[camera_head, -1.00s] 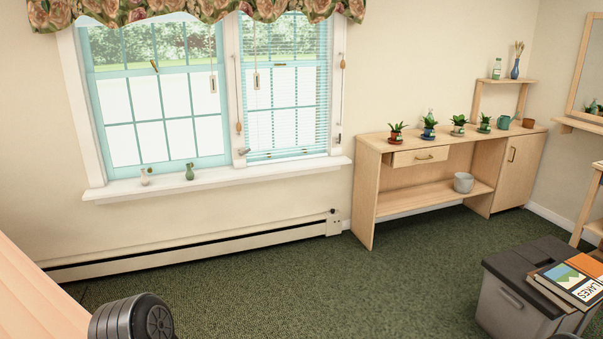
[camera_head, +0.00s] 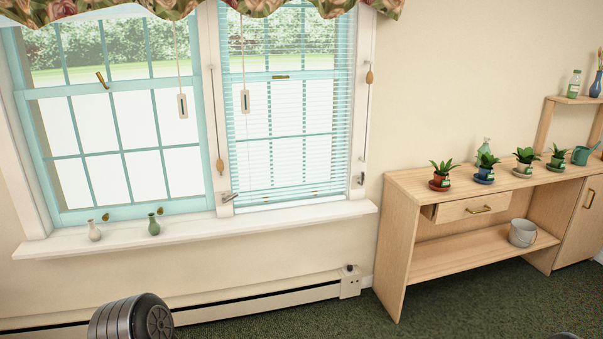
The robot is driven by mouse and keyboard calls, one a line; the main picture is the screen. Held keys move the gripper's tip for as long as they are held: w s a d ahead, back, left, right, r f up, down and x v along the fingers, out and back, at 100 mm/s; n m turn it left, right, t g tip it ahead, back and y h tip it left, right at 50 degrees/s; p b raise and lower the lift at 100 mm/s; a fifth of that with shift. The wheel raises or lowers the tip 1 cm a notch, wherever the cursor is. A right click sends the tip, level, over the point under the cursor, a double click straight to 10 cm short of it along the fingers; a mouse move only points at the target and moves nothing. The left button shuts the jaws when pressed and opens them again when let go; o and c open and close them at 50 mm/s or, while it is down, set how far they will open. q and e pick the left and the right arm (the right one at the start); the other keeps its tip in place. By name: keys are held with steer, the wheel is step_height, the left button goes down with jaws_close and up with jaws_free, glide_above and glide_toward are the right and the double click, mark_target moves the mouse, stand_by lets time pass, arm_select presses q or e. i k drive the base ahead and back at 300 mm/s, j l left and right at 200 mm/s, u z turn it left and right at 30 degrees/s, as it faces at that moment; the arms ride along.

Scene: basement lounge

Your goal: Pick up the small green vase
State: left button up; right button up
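The small green vase (camera_head: 154,224) stands upright on the white window sill (camera_head: 290,220), below the left window. A small cream vase (camera_head: 94,231) stands on the same sill to its left, apart from it. Nothing covers the green vase. Neither of my grippers is in view. A dark grey rounded part of my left arm shows at the bottom left, below the sill and well short of the vases.
A wooden bench (camera_head: 393,240) stands right of the window with several potted plants and a watering can (camera_head: 584,154) on top. A metal bucket (camera_head: 523,232) sits on its lower shelf. A baseboard heater (camera_head: 260,304) runs under the sill. Green carpet (camera_head: 330,322) lies clear in front.

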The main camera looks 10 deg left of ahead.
mark_target(153, 229)
steer(key=i+j+u, duration=0.15)
steer(key=i+u, duration=0.25)
steer(key=i+j+u, duration=0.1)
steer(key=i+u, duration=0.75)
steer(key=i+l+u, duration=0.25)
steer(key=u, duration=0.2)
steer(key=i+j+u, duration=0.2)
steer(key=i+u, duration=0.15)
steer(key=i, duration=0.35)
steer(key=i+u, duration=0.35)
steer(key=i, duration=0.3)
steer(key=i+l+u, duration=0.2)
steer(key=i+u, duration=0.15)
steer(key=i, duration=0.35)
steer(key=i+z, duration=0.2)
steer(key=z, duration=3.6)
steer(key=l, duration=0.1)
